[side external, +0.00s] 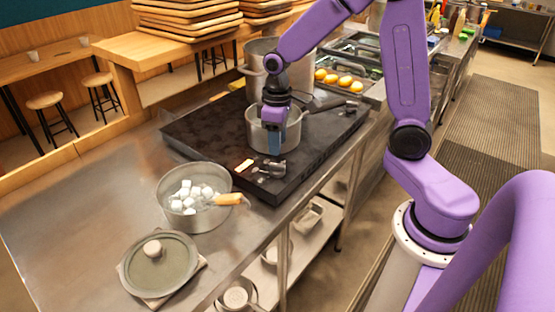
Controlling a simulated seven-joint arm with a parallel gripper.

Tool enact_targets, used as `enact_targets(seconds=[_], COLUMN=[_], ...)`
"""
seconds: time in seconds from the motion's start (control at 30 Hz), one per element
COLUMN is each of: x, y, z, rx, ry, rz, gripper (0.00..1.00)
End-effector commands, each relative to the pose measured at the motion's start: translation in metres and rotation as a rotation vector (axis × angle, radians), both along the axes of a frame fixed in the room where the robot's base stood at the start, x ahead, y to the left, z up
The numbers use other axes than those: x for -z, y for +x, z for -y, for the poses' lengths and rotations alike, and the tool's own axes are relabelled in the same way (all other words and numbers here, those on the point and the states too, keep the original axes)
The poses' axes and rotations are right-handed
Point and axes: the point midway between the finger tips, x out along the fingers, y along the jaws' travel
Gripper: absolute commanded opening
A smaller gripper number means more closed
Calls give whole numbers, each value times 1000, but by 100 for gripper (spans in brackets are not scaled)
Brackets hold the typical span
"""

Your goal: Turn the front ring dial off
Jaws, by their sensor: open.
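The black stove (205,135) stands on the steel counter. Its front ring control (270,171) is a small dark and metallic part by the near right edge, with a pale label beside it; its dial setting is too small to read. My gripper (275,152) points down, open, just behind the front control in the picture and apart from it. It overlaps the near wall of a metal pot (254,133) on the front ring and hides part of it. Whether it touches the pot I cannot tell.
A large stockpot (258,57) and a dark pan stand farther back on the stove. A pot with white pieces and a wooden-handled tool (228,199) sits at the near left. A lid (160,265) lies on the counter.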

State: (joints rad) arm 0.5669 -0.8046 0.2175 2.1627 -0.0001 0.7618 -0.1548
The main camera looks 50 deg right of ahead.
Motion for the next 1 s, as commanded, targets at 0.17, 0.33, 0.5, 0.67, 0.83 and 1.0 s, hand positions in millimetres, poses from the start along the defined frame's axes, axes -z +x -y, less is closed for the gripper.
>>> enact_targets(seconds=[0.17,0.33,0.5,0.67,0.83,1.0], x=[32,52,63,65,65,65], y=[-1,-1,0,0,0,0], z=[0,0,0,0,0,0], rx=[0,0,-1,-1,0,0], ry=[-1,-1,0,0,0,0], rz=[-6,-3,-1,1,1,0], gripper=[43,43,43,43,43,0])
